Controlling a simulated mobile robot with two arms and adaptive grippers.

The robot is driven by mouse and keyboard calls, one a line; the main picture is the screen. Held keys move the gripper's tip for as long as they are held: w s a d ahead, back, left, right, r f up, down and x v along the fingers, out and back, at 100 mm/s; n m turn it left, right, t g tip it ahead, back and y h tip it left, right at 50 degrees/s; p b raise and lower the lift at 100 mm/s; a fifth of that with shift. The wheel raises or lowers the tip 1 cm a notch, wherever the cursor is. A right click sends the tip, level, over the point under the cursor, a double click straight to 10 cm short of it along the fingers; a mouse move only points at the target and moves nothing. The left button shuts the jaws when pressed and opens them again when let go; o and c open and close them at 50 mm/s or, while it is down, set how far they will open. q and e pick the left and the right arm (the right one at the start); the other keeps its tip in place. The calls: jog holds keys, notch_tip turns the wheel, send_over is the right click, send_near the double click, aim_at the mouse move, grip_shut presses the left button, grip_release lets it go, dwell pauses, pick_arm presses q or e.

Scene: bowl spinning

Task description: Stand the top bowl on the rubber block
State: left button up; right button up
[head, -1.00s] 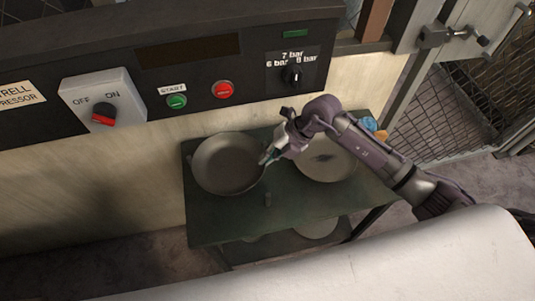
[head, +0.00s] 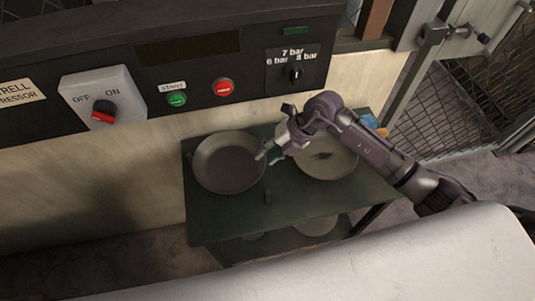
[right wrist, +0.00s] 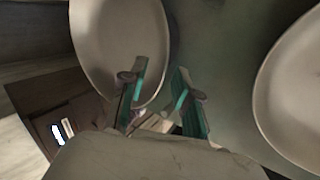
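A grey bowl (head: 222,174) sits on the left of a dark green tabletop, and a paler bowl (head: 338,168) sits to its right. My right gripper (head: 268,153) is between them, its fingertips by the right rim of the left bowl. In the right wrist view, the gripper's teal-padded fingers (right wrist: 160,95) are apart with nothing clearly between them. One finger overlaps the edge of a bowl (right wrist: 115,35); contact cannot be told. Another bowl (right wrist: 298,90) is at the right there. My left gripper is out of view.
The green table (head: 215,222) has bare room in front of the bowls. A machine panel with a red button (head: 223,87) and a knob rises behind. A blue item (head: 370,121) lies at the back right. A lower shelf holds a pale round thing (head: 315,226).

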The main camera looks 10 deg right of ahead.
jog(key=b+v, duration=0.2)
jog(key=v, duration=0.9)
jog(key=shift+d, duration=0.25)
jog(key=shift+r, duration=0.1)
